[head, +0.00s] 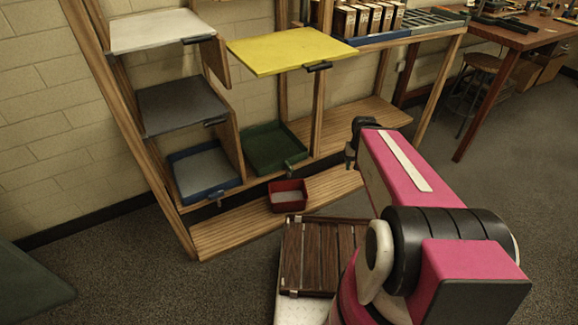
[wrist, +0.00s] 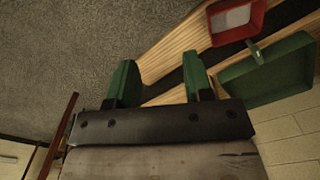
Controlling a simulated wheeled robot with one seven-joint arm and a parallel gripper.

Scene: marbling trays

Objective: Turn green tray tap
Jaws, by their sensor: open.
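The green tray (head: 262,158) sits on the wooden rack's lower shelf, right of the blue tray. Its small grey tap (head: 289,167) sticks out at the front edge, above the red box. In the wrist view the green tray (wrist: 285,88) is at the right, and its pale tap (wrist: 254,50) points towards the red box. My gripper (wrist: 161,68) has two green fingers, wide apart and empty. The tap is to the right of both fingers, apart from them. In the head view the dark gripper end (head: 353,148) is right of the green tray, mostly hidden behind my pink arm.
A red box (head: 287,186) stands on the low plank in front of the green tray; it also shows in the wrist view (wrist: 222,38). The blue tray (head: 208,191) has its own tap. Yellow (head: 290,50), grey (head: 180,105) and white (head: 155,30) boards sit higher. Open floor lies at left.

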